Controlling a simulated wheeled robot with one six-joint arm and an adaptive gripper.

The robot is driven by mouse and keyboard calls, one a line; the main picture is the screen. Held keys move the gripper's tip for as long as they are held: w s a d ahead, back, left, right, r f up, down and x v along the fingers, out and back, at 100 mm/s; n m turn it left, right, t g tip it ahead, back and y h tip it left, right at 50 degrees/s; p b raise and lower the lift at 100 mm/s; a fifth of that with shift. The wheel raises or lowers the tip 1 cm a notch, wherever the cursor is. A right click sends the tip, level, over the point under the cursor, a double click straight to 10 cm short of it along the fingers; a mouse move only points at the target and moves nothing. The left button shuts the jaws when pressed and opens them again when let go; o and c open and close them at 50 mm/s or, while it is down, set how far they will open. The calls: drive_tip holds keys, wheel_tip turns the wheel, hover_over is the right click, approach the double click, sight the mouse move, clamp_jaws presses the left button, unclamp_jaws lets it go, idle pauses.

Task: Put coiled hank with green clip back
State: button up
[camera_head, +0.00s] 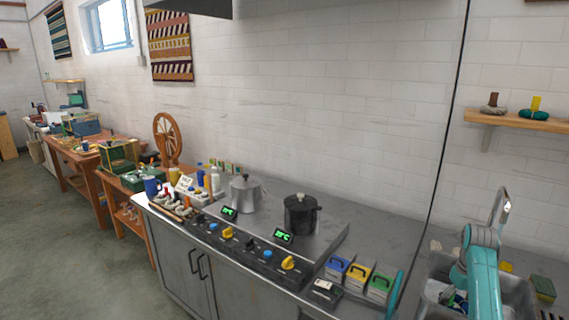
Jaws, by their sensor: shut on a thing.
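I cannot pick out a coiled hank with a green clip for sure. On the wall shelf (520,121) at the right sits a dark grey coil (493,109) with a brown upright piece. To its right is a dark green coil (532,114) with a yellow upright piece. No green clip can be made out on either. My teal arm reaches over the sink (517,291) at the lower right. My gripper and anything in it cannot be made out. Small dark, white and teal shapes in the sink are too unclear to name.
A grey counter holds a silver pot (244,194), a black pot (301,214) and a knobbed control panel (240,250). Blue (337,268), yellow (357,277) and green (381,287) boxes stand left of the sink. A tall curved faucet (497,200) rises behind my arm. Cluttered tables stand far left.

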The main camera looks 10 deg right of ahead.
drive_tip(key=shift+s+d+r, duration=0.3)
drive_tip(key=shift+d+r, duration=0.05)
drive_tip(key=shift+d, duration=0.3)
drive_tip(key=shift+r, duration=0.25)
